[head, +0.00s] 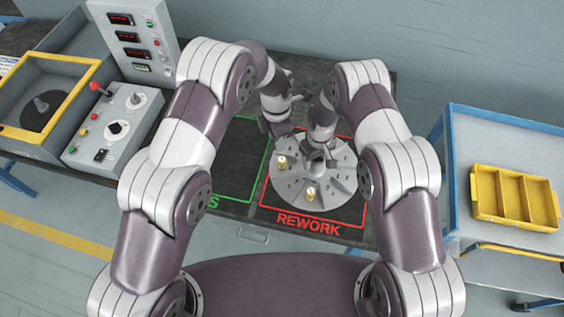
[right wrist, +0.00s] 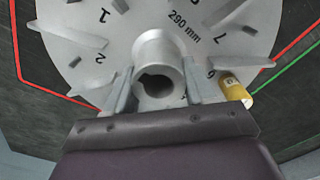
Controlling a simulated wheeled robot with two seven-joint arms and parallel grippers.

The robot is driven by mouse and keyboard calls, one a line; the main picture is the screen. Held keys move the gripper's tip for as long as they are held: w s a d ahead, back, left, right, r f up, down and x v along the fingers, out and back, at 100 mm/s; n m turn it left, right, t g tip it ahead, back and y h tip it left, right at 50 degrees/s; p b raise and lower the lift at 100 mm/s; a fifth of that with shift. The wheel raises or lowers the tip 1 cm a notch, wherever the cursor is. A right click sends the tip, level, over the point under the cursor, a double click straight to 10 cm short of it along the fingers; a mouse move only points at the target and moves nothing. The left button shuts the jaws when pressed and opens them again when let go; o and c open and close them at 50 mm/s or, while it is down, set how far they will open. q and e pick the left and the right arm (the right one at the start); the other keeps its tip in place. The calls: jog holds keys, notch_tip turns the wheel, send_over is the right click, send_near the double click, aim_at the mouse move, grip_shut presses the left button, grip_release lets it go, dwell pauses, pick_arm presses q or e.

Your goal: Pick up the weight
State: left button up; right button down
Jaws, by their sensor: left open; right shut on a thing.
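Two small brass weights show on the grey bladed wheel (head: 290,197) in the head view: one weight (head: 281,162) near its left edge and one weight (head: 311,193) toward its front. The right wrist view shows one brass weight (right wrist: 235,90) beside the number 6. My right gripper (right wrist: 157,78) is shut on the wheel's hub (right wrist: 158,50), a finger on each side of the bore. In the head view my right gripper (head: 319,154) is over the wheel's middle. My left gripper (head: 279,132) is open, just behind the left weight; its fingertips are hard to make out.
The wheel lies in the red REWORK outline (head: 308,225) on the dark bench. A green outlined area (head: 232,165) left of it is bare where visible. A control box (head: 115,125) and yellow-framed machine (head: 45,95) stand left. A yellow divided tray (head: 514,198) sits on the right cart.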

aim_at(282, 160)
pick_arm(q)
jog(key=shift+n, duration=0.4)
jog(key=f, duration=0.8)
jog(key=d+f, duration=0.1)
jog(key=f, duration=0.3)
jog(key=shift+w+d+f, duration=0.1)
jog(key=shift+w+f, duration=0.1)
jog(key=shift+f, duration=0.2)
grip_shut()
